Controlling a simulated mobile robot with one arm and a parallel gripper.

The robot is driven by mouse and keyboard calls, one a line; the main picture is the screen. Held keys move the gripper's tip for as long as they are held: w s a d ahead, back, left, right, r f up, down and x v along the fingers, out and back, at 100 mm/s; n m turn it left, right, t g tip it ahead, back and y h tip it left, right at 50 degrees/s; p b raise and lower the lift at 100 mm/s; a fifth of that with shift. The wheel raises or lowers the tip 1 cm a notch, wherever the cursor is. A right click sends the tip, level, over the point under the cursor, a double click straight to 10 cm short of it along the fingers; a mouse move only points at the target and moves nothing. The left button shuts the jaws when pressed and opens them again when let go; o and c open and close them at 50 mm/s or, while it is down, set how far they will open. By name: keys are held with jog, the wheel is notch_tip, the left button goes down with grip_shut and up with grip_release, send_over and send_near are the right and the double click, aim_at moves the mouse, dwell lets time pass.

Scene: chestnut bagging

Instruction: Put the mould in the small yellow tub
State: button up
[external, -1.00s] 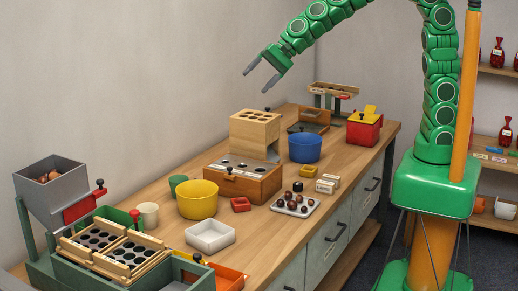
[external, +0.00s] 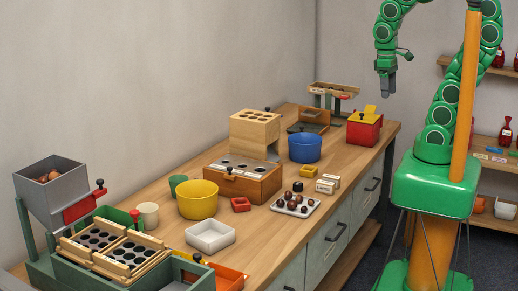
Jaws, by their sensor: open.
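A yellow round tub (external: 197,205) stands on the bench left of centre; it looks empty, though its floor is partly hidden. I cannot tell for sure which thing is the mould. A small red square piece with a hollow (external: 241,204) lies just right of the tub, apart from it. A pale wooden block with round holes (external: 254,131) stands further back. My gripper (external: 386,94) is open and empty, pointing down in the air at the upper right, well away from the tub and the red piece.
A white tray (external: 210,246) lies before the tub, and a green cup (external: 177,186) stands behind it. A tray of chestnuts (external: 304,210), a wooden box (external: 243,182), a blue tub (external: 304,157) and a red box (external: 364,133) stand further right. A green frame (external: 105,268) fills the near left.

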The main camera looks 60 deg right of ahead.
jog(key=shift+s+d, duration=0.95)
jog(key=shift+s, duration=0.25)
jog(key=shift+c, duration=0.2)
jog(key=shift+r, duration=0.1)
